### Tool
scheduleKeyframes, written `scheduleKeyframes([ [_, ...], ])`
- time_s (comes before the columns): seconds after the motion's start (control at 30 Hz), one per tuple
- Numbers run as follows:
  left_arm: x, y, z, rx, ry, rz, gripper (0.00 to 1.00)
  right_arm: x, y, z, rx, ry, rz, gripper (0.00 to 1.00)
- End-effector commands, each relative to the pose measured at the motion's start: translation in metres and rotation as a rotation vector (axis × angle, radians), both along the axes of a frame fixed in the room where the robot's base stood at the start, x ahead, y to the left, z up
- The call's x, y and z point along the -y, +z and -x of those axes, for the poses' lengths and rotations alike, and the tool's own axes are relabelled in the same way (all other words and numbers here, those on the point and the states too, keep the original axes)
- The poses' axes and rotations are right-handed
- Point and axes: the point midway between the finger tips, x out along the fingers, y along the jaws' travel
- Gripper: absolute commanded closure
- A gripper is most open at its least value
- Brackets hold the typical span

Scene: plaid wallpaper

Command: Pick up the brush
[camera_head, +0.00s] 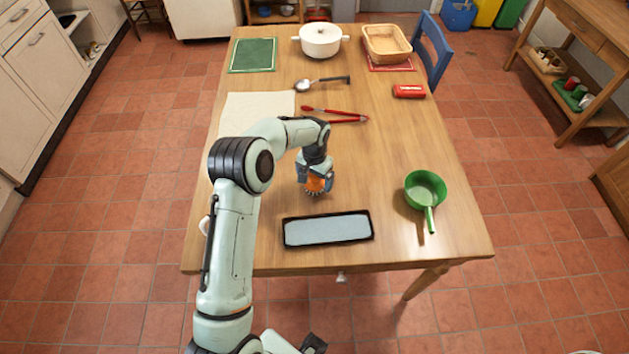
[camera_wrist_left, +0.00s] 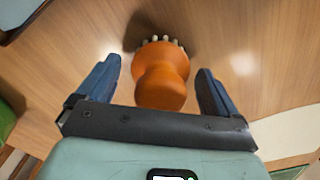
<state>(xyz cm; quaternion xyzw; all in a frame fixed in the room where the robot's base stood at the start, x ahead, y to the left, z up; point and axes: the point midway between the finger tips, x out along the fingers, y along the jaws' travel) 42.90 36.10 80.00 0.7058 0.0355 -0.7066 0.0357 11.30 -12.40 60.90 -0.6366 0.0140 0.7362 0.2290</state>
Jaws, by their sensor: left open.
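The brush (camera_wrist_left: 160,75) is orange with a rounded, waisted body and pale bristles showing at its far edge in the left wrist view. In the head view the brush (camera_head: 315,185) stands on the wooden table, partly hidden by my gripper. My left gripper (camera_head: 316,182) is over it, pointing down. In the left wrist view the open blue fingers (camera_wrist_left: 155,85) are on either side of the brush, with a gap on each side.
A dark-rimmed tray (camera_head: 328,244) lies nearer the front edge of the table (camera_head: 390,230). A green pan (camera_head: 425,187) is to the right. Red tongs (camera_head: 335,115), a ladle (camera_head: 318,83), a white pot (camera_head: 320,40) and a basket (camera_head: 387,43) are farther back.

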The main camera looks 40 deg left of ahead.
Motion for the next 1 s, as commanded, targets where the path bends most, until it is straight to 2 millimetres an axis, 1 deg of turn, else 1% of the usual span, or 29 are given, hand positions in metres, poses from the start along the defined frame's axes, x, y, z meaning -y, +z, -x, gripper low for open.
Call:
scheduleKeyframes([
  [0.07, 0.0, -0.004, 0.0, 0.001, 0.0, 0.0, 0.06, 0.0, 0.0, 0.0, 0.0, 0.0, 0.0, 0.55],
  [0.27, 0.0, -0.004, 0.0, 0.001, 0.0, 0.0, 0.06, 0.0, 0.0, 0.0, 0.0, 0.0, 0.0, 0.55],
  [0.37, 0.0, -0.004, 0.0, 0.001, 0.0, 0.0, 0.35, 0.0, 0.0, 0.0, 0.0, 0.0, 0.0, 0.55],
  [0.4, 0.0, -0.004, 0.0, 0.001, 0.0, 0.0, 0.48, 0.0, 0.0, 0.0, 0.0, 0.0, 0.0, 0.55],
  [0.47, 0.0, -0.004, 0.0, 0.001, 0.0, 0.0, 0.68, 0.0, 0.0, 0.0, 0.0, 0.0, 0.0, 0.55],
  [0.7, 0.0, -0.003, 0.0, 0.001, 0.0, 0.0, 0.68, 0.0, 0.0, 0.0, 0.0, 0.0, 0.0, 0.55],
  [0.8, 0.0, 0.001, -0.001, 0.003, 0.0, 0.0, 0.68, 0.0, 0.0, 0.0, 0.0, 0.0, 0.0, 0.55],
  [0.87, 0.0, 0.006, -0.001, 0.004, 0.0, -0.001, 0.68, 0.0, 0.0, 0.0, 0.0, 0.0, 0.0, 0.55],
  [0.97, -0.001, 0.024, -0.001, 0.006, 0.0, -0.003, 0.68, 0.0, 0.001, 0.0, 0.001, 0.0, 0.0, 0.55],
  [1.0, -0.001, 0.033, -0.001, 0.006, 0.001, -0.002, 0.68, 0.0, 0.001, -0.001, 0.001, 0.0, 0.0, 0.55],
])
